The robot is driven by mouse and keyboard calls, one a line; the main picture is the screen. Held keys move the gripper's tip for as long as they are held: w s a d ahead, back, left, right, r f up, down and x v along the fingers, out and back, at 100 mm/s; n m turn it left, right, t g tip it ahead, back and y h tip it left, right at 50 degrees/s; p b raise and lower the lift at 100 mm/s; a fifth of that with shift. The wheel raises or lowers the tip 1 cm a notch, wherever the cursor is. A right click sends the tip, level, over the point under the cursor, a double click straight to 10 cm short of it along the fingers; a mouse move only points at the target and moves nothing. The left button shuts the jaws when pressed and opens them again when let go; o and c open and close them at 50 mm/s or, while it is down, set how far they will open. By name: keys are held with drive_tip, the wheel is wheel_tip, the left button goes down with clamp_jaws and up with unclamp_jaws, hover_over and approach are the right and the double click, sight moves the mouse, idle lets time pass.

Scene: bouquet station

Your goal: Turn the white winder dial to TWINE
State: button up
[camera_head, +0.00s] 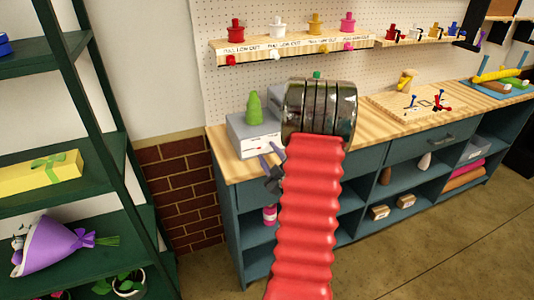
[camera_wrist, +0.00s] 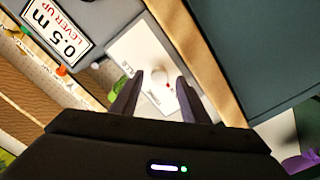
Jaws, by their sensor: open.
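The white winder dial (camera_wrist: 158,73) sits on a white panel (camera_wrist: 138,48), with a small red mark beside it. The lettering around it is too small and tilted to read, so I cannot tell its setting. In the head view, the grey winder box (camera_head: 238,130) stands at the left end of the bench with its white panel (camera_head: 262,144) facing out. My gripper (camera_wrist: 157,95) is open, its two dark fingers either side of the dial in the wrist picture. I cannot tell whether they touch it. In the head view my gripper (camera_head: 272,168) is just in front of the box, partly hidden by my red arm.
A green bottle-shaped piece (camera_head: 254,107) stands on the box. A sign (camera_wrist: 60,28) reads "LEVER UP 0.5 m". The wooden benchtop (camera_head: 375,138) runs right. A dark shelf rack (camera_head: 108,100) stands left. A ledge (camera_head: 290,50) with coloured knobs hangs above.

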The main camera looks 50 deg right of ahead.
drive_tip(key=shift+w+d, duration=0.35)
drive_tip(key=shift+w, duration=0.2)
drive_tip(key=shift+c, duration=0.3)
drive_tip(key=shift+a, duration=0.1)
clamp_jaws()
drive_tip(key=shift+m, duration=0.4)
drive_tip(key=m, duration=0.5)
drive_tip(key=shift+f, duration=0.1)
drive_tip(key=m, duration=0.6)
